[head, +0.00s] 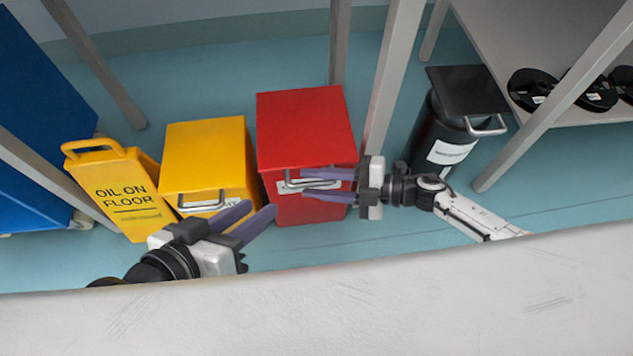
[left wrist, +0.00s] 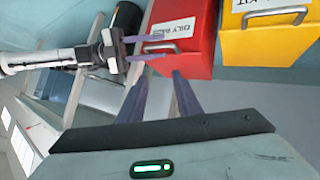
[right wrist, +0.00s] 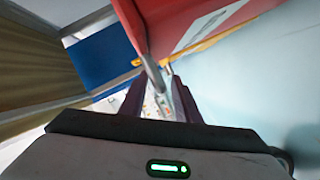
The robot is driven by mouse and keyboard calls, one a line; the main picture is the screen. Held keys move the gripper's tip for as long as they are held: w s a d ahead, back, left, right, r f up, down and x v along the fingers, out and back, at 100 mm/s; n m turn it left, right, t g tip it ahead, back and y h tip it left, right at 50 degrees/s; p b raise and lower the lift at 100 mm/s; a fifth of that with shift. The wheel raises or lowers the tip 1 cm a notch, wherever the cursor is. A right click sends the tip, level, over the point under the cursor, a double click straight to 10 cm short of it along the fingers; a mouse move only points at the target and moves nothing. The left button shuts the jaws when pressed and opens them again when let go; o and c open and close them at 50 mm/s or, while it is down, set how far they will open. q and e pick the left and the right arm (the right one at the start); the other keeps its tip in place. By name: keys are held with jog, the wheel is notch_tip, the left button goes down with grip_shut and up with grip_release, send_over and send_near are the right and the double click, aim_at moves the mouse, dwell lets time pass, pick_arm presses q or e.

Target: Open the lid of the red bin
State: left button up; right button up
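The red bin (head: 306,130) stands on the floor with its flat lid shut. Its metal handle (head: 289,184) is at the front edge of the lid, above a white label. In the head view my right gripper (head: 303,183) is at this handle, one finger on each side of it, with a gap between the fingers. The right wrist view shows the handle (right wrist: 153,72) reaching between the fingertips; contact is unclear. My left gripper (head: 262,211) is open and empty in front of the yellow bin. The left wrist view also shows the red bin (left wrist: 185,22).
A yellow bin (head: 205,150) and an "oil on floor" sign (head: 128,190) stand left of the red bin. A black bin (head: 440,125) is at the right, by a shelf (head: 540,35) with dark reels. Grey posts rise behind the bins.

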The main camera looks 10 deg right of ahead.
grip_shut()
pick_arm(q)
jog(key=shift+r, duration=0.15)
pick_arm(e)
jog(key=shift+r, duration=0.15)
